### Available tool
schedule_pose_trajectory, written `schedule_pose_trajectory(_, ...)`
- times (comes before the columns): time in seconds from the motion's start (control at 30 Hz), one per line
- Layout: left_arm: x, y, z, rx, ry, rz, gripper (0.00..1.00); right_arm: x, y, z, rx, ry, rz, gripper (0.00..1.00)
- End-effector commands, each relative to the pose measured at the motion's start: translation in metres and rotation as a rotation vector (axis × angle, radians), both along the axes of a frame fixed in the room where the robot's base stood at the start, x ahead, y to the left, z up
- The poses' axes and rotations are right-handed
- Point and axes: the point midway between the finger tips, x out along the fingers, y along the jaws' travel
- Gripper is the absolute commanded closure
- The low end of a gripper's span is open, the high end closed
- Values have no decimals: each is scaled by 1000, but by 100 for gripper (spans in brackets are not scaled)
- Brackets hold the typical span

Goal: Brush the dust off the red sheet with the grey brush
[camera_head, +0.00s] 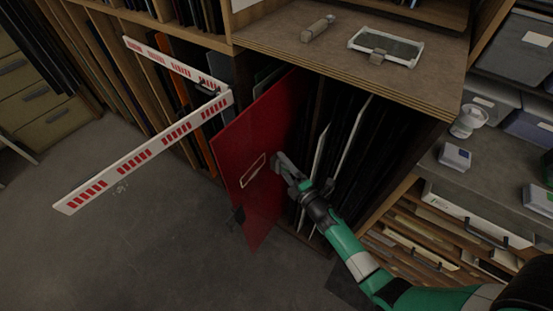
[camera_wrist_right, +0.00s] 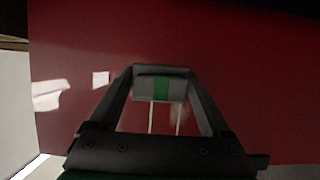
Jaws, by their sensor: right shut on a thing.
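The red sheet (camera_head: 262,128) stands upright and tilted, sticking out of the rack; it fills much of the right wrist view (camera_wrist_right: 240,90). A pale rectangular outline (camera_head: 253,170) shows on its face. My right gripper (camera_head: 287,168) is at the right side of this outline, close to the sheet. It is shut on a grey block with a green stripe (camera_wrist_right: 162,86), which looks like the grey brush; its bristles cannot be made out. Faint pale streaks show on the red below the block. Contact with the sheet and the dust cannot be told clearly. My left gripper is out of view.
A white barrier with red marks (camera_head: 150,147) juts out left of the sheet. Dark and pale panels (camera_head: 345,140) stand in the rack on the right. The cabinet top (camera_head: 285,30) holds a wooden-handled tool (camera_head: 318,29) and a framed pane (camera_head: 387,47). The floor at left is clear.

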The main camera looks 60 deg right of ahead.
Motion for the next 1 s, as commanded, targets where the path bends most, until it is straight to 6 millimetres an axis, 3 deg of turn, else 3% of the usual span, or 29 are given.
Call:
schedule_pose_trajectory(0.2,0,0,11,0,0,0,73,-21,-1,1,0,0,-2,63)
schedule_pose_trajectory(0.57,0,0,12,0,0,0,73,-24,0,1,0,0,-1,63)
schedule_pose_trajectory(0.83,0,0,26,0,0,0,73,-48,-1,2,1,2,-2,63)
schedule_pose_trajectory(1.0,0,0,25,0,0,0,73,-52,0,0,0,0,0,63)
